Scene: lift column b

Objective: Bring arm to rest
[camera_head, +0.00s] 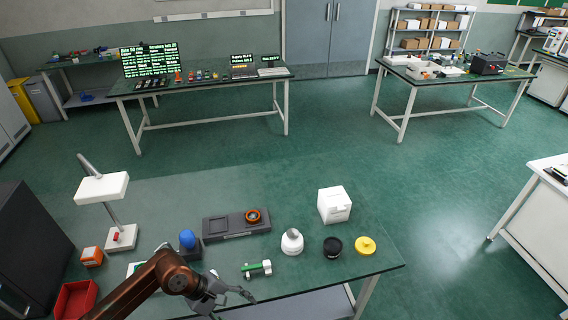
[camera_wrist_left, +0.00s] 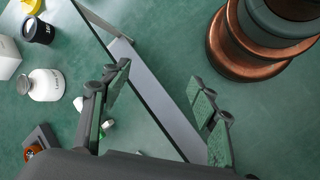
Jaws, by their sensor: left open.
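My left arm (camera_head: 150,288) comes in from the lower left over the front of the near table (camera_head: 300,250). My left gripper (camera_head: 236,296) is open and empty near the table's front edge. In the left wrist view the two fingers of the gripper (camera_wrist_left: 160,92) stand wide apart with nothing between them; the table edge and green floor show beyond. A green and white piece (camera_head: 257,268) lies on the table just behind the gripper, apart from it. My right gripper is in neither view.
On the near table stand a white bottle (camera_head: 292,242), a black jar (camera_head: 332,247), a yellow item (camera_head: 365,246), a white box (camera_head: 334,205), a dark tray (camera_head: 236,223), a blue item (camera_head: 187,239) and a lamp (camera_head: 102,187). A red bin (camera_head: 75,300) sits lower left. Floor beyond is clear.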

